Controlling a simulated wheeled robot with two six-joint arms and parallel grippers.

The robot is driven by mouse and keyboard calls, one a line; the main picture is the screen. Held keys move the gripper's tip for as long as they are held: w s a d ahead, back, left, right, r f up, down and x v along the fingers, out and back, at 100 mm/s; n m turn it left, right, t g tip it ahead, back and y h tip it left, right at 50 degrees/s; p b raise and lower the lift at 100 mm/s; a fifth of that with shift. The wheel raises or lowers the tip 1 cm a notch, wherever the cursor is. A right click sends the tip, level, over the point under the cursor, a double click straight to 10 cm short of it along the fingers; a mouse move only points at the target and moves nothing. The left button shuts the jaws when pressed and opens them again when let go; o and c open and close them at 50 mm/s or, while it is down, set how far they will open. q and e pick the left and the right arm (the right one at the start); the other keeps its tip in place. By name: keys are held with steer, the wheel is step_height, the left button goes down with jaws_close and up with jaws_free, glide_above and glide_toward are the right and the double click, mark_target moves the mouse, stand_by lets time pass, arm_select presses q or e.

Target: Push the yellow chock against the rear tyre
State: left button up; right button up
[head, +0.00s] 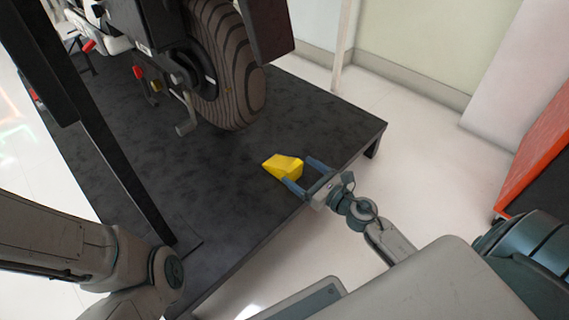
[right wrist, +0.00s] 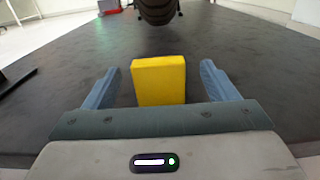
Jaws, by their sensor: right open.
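The yellow chock (head: 283,166) sits on the dark platform near its front right edge, apart from the rear tyre (head: 232,85). My right gripper (head: 305,174) is open behind the chock, with one blue finger on each side of it. In the right wrist view the chock (right wrist: 159,80) stands between the two spread fingers (right wrist: 160,85), with gaps on both sides. The tyre (right wrist: 157,11) shows beyond it, nearly in line, with bare platform between. My left arm shows at the lower left of the head view, but its gripper is not visible.
The dark platform (head: 200,220) is raised and ends close to my right gripper. A black post (head: 115,150) stands at the left. An orange-red cabinet (head: 540,135) is at the far right. The platform between chock and tyre is clear.

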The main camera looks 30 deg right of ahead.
mark_target(287, 163)
steer(key=shift+x, duration=3)
steer(key=shift+s+a+f, duration=0.1)
steer(key=shift+f, duration=0.05)
steer(key=shift+c, duration=0.4)
steer(key=c, duration=1.3)
